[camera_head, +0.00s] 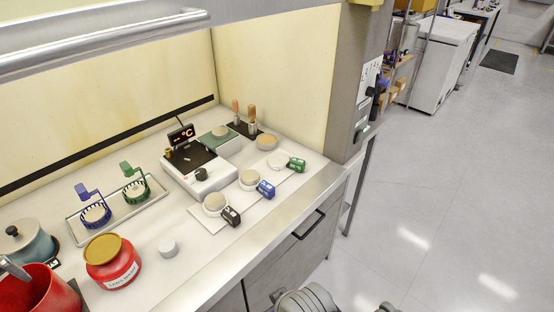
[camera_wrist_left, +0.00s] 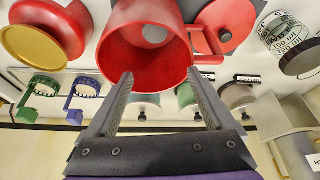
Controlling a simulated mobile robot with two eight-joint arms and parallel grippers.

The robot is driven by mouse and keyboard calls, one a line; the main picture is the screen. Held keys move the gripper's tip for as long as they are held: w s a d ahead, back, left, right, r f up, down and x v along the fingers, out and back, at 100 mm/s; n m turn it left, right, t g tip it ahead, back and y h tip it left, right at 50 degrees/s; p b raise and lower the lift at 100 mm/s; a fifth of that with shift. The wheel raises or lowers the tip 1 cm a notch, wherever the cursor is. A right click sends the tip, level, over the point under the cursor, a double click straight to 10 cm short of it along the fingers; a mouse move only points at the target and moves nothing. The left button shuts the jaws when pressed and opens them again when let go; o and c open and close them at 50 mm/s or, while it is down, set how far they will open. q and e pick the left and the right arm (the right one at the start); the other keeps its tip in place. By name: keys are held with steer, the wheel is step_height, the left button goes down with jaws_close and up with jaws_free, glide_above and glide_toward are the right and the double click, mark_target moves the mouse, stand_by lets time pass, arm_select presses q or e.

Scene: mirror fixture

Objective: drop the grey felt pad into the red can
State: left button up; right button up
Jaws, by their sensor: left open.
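The red can (camera_head: 38,296) stands at the lower left of the head view, partly cut off by the edge. In the left wrist view its open mouth faces the camera, and its red wall (camera_wrist_left: 130,50) shows. A round grey disc (camera_wrist_left: 155,33), which looks like the grey felt pad, lies inside on the can's floor. My left gripper (camera_wrist_left: 159,74) is open and empty, its two fingers spread at the near rim. In the head view a grey piece that looks like its finger (camera_head: 14,268) sits over the can. My right gripper is not in view.
A red jar with a gold lid (camera_head: 110,260) and a teal pot (camera_head: 28,240) stand near the can. A red lid (camera_wrist_left: 226,24) lies beside the can. Further back are a ring-holder tray (camera_head: 75,232) and a hotplate (camera_head: 200,170).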

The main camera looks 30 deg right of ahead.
arm_select(q)
steer(key=p+v, duration=0.1)
steer(key=v, duration=0.9)
steer(key=shift+r, duration=0.35)
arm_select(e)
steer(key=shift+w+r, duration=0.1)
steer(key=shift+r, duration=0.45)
arm_select(q)
steer(key=shift+s+d, duration=0.15)
